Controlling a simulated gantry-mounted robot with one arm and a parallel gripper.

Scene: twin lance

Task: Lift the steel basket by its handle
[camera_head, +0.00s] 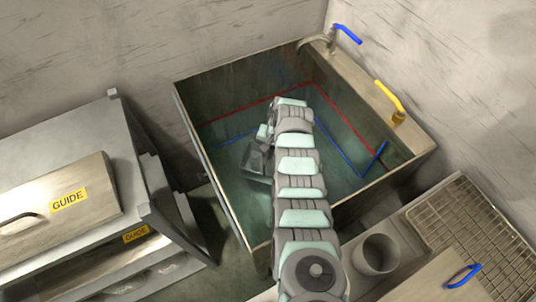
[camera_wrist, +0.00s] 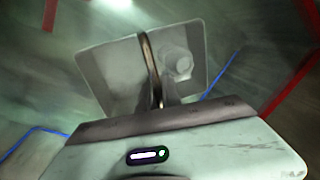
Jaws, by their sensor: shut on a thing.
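The steel basket (camera_wrist: 112,72) is a small, pale grey, square tray in the wrist view, seen from above just beyond my gripper (camera_wrist: 165,102). A thin brown handle (camera_wrist: 149,62) runs across its middle to my gripper, which is shut on it. The exact contact at the fingertips is hard to see. A pale round piece (camera_wrist: 177,63) lies inside the basket. In the head view the basket (camera_head: 258,160) is a small grey shape beside the end of my arm, inside the tank, partly hidden by the arm. Whether its underside touches the tank floor cannot be told.
The deep metal tank (camera_head: 212,185) has red and blue lines along its inner walls. A blue lever (camera_head: 348,34) and a yellow lever (camera_head: 389,95) stand on its back-right rim. A wire rack (camera_head: 470,225) and a grey cup (camera_head: 376,254) are at right, a drawer cabinet (camera_head: 90,135) at left.

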